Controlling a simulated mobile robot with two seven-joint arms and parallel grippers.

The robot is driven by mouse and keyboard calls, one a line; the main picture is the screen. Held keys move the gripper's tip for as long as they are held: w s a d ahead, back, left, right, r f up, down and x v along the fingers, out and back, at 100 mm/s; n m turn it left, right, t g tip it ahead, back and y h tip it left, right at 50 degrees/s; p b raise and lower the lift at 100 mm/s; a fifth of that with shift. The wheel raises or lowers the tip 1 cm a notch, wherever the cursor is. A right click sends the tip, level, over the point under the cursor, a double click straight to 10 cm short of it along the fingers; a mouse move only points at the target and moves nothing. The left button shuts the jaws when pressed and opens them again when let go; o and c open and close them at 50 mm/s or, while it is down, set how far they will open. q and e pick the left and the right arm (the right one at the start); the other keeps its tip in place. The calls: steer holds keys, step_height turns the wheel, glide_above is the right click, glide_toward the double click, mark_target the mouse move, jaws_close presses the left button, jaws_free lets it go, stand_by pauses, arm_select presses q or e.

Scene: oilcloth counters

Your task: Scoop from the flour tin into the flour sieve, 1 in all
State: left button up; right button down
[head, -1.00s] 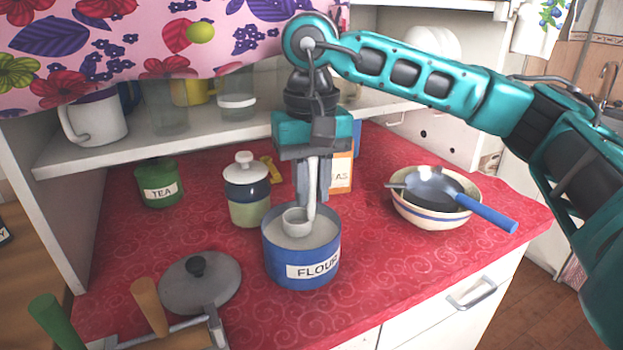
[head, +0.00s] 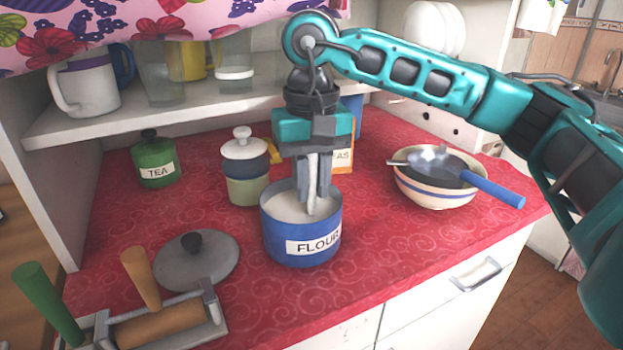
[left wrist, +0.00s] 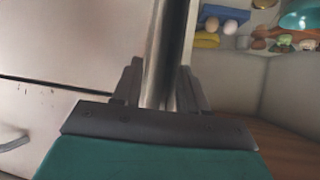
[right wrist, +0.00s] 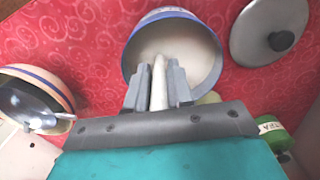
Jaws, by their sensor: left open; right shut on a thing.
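The blue flour tin (head: 300,245), labelled FLOUR, stands open on the red counter with pale flour inside; the right wrist view also shows its rim (right wrist: 133,52). My right gripper (head: 314,190) is above the tin, pointing down, shut on the pale handle of the scoop (head: 313,185). The handle also shows in the right wrist view (right wrist: 159,80); the scoop's cup is hidden in the flour. The flour sieve (head: 440,165), with a blue handle, rests across a cream bowl (head: 435,197) at the right. My left gripper (left wrist: 160,85) shows only in the left wrist view, open, a metal bar between its fingers.
A grey lid (head: 180,270) with a black knob lies left of the tin. A lidded jar (head: 247,190) and green TEA tin (head: 155,165) stand behind. Red counter is clear between tin and bowl.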

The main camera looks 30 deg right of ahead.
stand_by(0.3)
steer(key=shift+r+p, duration=0.4)
steer(key=shift+r, duration=0.15)
step_height(320, 180, up, 4)
steer(key=shift+f+p, duration=0.25)
steer(key=shift+p, duration=1)
step_height(320, 180, up, 4)
steer(key=p, duration=0.2)
steer(key=shift+p, duration=0.4)
arm_select(q)
steer(key=shift+y, duration=0.3)
steer(key=r, duration=0.3)
steer(key=a+r, duration=0.1)
steer(key=r, duration=0.1)
steer(key=shift+s, duration=0.35)
steer(key=shift+f, duration=0.1)
steer(key=shift+w+d, duration=0.1)
steer(key=shift+w, duration=0.05)
